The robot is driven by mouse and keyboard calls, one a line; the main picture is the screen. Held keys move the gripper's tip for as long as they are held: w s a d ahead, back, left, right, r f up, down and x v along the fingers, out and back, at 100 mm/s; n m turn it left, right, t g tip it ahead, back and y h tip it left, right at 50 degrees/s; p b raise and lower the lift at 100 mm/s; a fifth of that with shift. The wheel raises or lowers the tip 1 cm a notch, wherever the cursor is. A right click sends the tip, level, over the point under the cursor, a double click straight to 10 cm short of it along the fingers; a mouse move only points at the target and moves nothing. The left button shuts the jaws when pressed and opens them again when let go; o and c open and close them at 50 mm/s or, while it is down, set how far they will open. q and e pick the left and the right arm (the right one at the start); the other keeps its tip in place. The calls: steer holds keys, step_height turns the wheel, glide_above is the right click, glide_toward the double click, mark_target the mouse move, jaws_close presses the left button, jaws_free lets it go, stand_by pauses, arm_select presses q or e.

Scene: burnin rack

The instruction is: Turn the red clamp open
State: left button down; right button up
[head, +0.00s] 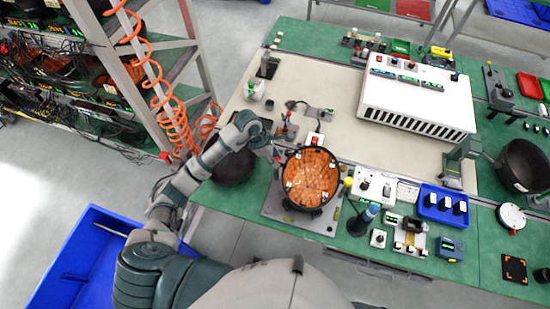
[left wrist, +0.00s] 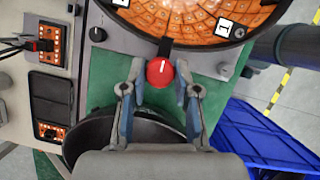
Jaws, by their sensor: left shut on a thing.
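The red clamp (left wrist: 160,72) is a round red knob with a white line on its top, on a dark arm at the rim of the round orange board (left wrist: 180,15). In the left wrist view my left gripper (left wrist: 162,80) has its two fingers on either side of the knob, shut on it. In the head view my left gripper (head: 274,154) is at the left rim of the orange board (head: 312,175), which sits in a black ring on a grey plate (head: 273,205). The clamp is mostly hidden there. My right gripper is not in view.
A black bowl (head: 232,168) stands left of the board, under my left forearm. A blue tray (head: 430,208) and small devices stand to the right. A white vented box (head: 418,95) is at the back. A rack with orange coiled hoses (head: 172,120) stands at left.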

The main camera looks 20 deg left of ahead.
arm_select(q)
steer(key=shift+d+r, duration=0.1)
steer(key=shift+d, duration=0.05)
steer(key=shift+n+t, duration=0.3)
steer(key=shift+n, duration=0.3)
steer(key=n+t+b, duration=0.1)
steer(key=n, duration=0.3)
steer(key=shift+y+b, duration=0.4)
steer(key=n+t+y+b, duration=0.1)
steer(key=n, duration=0.2)
steer(key=shift+n, duration=0.3)
steer(key=n, duration=0.2)
steer(key=n+t+y+b, duration=0.1)
steer(key=n, duration=0.1)
steer(key=shift+d+n+y+b, duration=0.1)
steer(key=shift+n+y+b, duration=0.7)
steer(key=shift+n+y, duration=0.3)
steer(key=shift+n, duration=1.3)
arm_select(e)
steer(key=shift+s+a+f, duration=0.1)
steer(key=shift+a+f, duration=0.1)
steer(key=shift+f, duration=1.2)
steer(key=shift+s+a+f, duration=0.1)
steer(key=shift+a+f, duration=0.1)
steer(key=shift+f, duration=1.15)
arm_select(q)
steer(key=shift+r, duration=0.1)
